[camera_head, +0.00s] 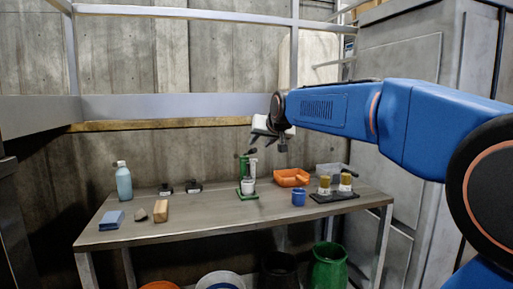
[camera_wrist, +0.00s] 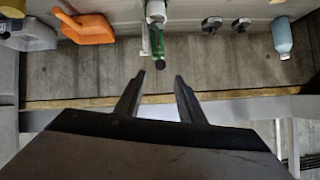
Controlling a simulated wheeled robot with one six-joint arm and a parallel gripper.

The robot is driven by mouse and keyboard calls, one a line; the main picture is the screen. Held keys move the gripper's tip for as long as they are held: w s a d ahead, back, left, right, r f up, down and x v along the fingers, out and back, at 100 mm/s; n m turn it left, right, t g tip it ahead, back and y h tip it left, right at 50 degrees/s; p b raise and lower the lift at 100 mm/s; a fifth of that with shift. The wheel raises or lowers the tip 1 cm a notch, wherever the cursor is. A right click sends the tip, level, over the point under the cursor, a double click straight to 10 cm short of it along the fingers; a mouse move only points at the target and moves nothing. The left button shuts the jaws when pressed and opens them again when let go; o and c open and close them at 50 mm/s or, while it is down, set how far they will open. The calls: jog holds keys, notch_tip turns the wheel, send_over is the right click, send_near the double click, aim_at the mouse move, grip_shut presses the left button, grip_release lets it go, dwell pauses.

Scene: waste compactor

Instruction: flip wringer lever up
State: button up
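The wringer (camera_head: 244,167) is a small green upright device on a green base near the middle of the bench, with a white cup-like part low at its front. A dark knob shows near its top, which I take as the lever end; the lever's exact angle is unclear. In the wrist view the green wringer (camera_wrist: 156,40) is at top centre, and a dark round tip (camera_wrist: 160,63) points toward my fingers. My gripper (camera_wrist: 159,77) is open and empty, its fingertips either side of the line to that tip. In the head view my gripper (camera_head: 266,138) is above the wringer.
An orange tray (camera_head: 292,178), a blue cup (camera_head: 298,197) and brushes on a dark mat (camera_head: 335,196) are to the right. A spray bottle (camera_head: 123,182), blue sponge (camera_head: 111,220) and wood block (camera_head: 161,211) are left. A wall rail (camera_head: 160,124) runs behind the bench.

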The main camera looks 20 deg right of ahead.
jog(key=v, duration=0.6)
dwell(0.3)
jog(key=s+f+n+g, duration=0.1)
jog(key=s+f+g, duration=0.2)
jog(key=s+f, duration=1.4)
jog(key=s+d+f+n+g, duration=0.1)
jog(key=s+f+g, duration=0.3)
jog(key=s+f, duration=1.4)
jog(key=s, duration=0.5)
jog(key=shift+s+d, duration=0.15)
